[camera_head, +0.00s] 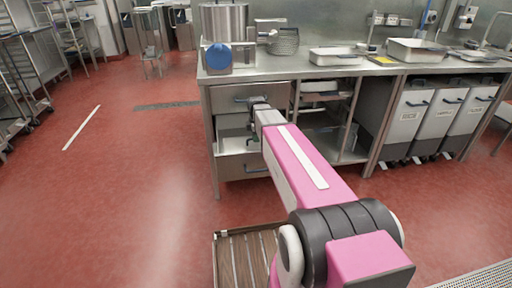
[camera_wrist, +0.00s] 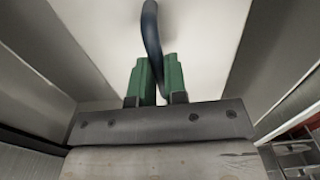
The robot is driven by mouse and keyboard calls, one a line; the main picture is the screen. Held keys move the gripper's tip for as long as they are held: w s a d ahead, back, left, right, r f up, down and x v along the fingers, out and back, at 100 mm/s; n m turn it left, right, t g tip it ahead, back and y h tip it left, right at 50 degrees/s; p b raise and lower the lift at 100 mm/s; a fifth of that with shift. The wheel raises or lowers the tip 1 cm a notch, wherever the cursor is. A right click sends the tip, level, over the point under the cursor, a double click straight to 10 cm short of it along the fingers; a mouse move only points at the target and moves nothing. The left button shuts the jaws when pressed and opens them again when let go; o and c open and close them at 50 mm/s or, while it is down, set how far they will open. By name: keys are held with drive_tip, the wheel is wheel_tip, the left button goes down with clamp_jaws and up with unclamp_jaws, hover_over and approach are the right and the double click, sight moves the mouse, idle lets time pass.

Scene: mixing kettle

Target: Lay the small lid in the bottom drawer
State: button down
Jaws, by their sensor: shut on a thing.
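My gripper (camera_wrist: 160,82) has its green fingers shut on a dark curved handle (camera_wrist: 151,30). A pale flat surface lies behind the handle in the wrist view. I cannot tell whether the handle belongs to the small lid or to a drawer. In the head view my gripper is at the drawer unit under the counter's left end, mostly hidden by my wrist. The top drawer (camera_head: 223,100) has a dark handle close to my wrist. The bottom drawer (camera_head: 236,168) is below, partly hidden by my arm. No separate small lid can be made out.
A steel kettle (camera_head: 224,20) with a blue disc stands on the counter above the drawers. Labelled bins (camera_head: 408,116) stand below, right. A slatted wooden piece (camera_head: 240,262) is near my base.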

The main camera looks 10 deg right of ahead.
sight(256, 145)
drive_tip(key=shift+f, duration=2.65)
drive_tip(key=shift+f, duration=0.1)
drive_tip(key=c, duration=1.1)
unclamp_jaws()
drive_tip(key=shift+c, duration=0.2)
wheel_tip(256, 145, up, 12)
drive_tip(key=shift+r, duration=0.1)
